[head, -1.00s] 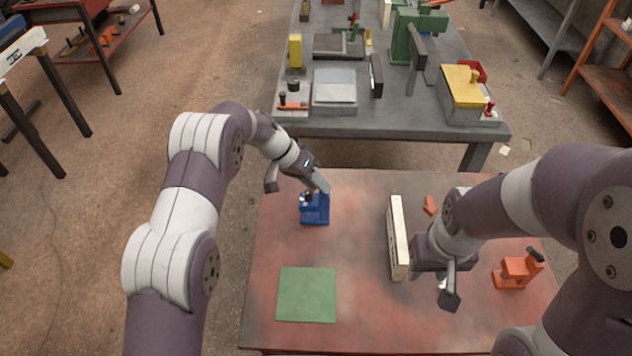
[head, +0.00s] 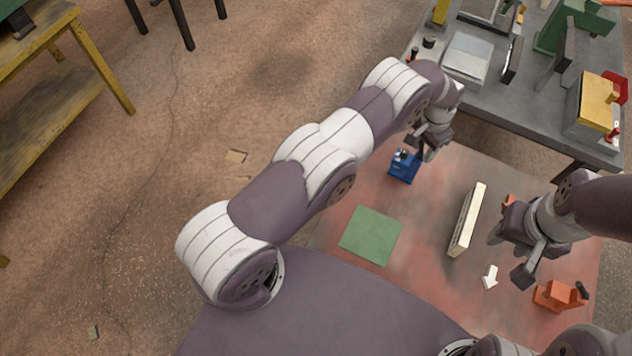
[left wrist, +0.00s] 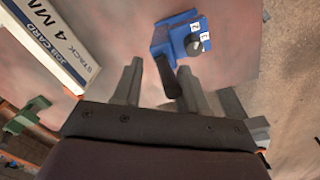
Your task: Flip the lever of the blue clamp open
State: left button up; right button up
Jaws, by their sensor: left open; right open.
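The blue clamp (head: 403,168) stands on the red table beyond the green square. In the left wrist view the blue clamp (left wrist: 176,38) is at the top, with a dark knob and small white labels. Its black lever (left wrist: 167,78) points down the picture, towards my gripper. My left gripper (head: 425,151) is open at the clamp. My right gripper (head: 512,255) is open and empty, right of the pale board.
A pale board (head: 467,220) stands on edge, lettered in the left wrist view (left wrist: 55,42). A green square (head: 370,235) lies flat in front of the clamp. A white arrow (head: 490,277) and an orange clamp (head: 558,296) are at right. A grey bench (head: 520,105) stands behind.

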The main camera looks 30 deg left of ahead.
pick_arm(q)
jog(key=shift+w+d+r+y+b, duration=0.1)
jog(key=shift+r+y+b, duration=0.05)
jog(key=shift+r+b, duration=0.35)
jog(key=shift+d+r+y+b, duration=0.1)
jog(key=shift+r+y+b, duration=0.05)
jog(key=shift+r+b, duration=0.35)
notch_tip(320, 180, up, 6)
jog(key=shift+a+f+b, duration=0.1)
jog(key=shift+f+b, duration=0.1)
jog(key=shift+b, duration=0.15)
notch_tip(320, 180, up, 6)
jog(key=p, duration=0.6)
jog(key=s+a+f+n+b, duration=0.2)
jog(key=s+a+b, duration=0.4)
jog(key=s, duration=0.3)
jog(key=s+a+f+n+t+b, duration=0.1)
jog(key=s+a+f+n+b, duration=0.1)
jog(key=s+a+f+b, duration=0.2)
jog(key=s+a+f+n+b, duration=0.2)
jog(key=s+a+f+b, duration=0.1)
jog(key=s+a+b, duration=0.5)
jog(key=s+b, duration=0.3)
jog(key=s, duration=0.3)
jog(key=shift+s+a+f+n, duration=0.15)
jog(key=shift+s+f+n, duration=0.05)
jog(key=shift+s+n, duration=0.1)
jog(key=shift+w, duration=0.1)
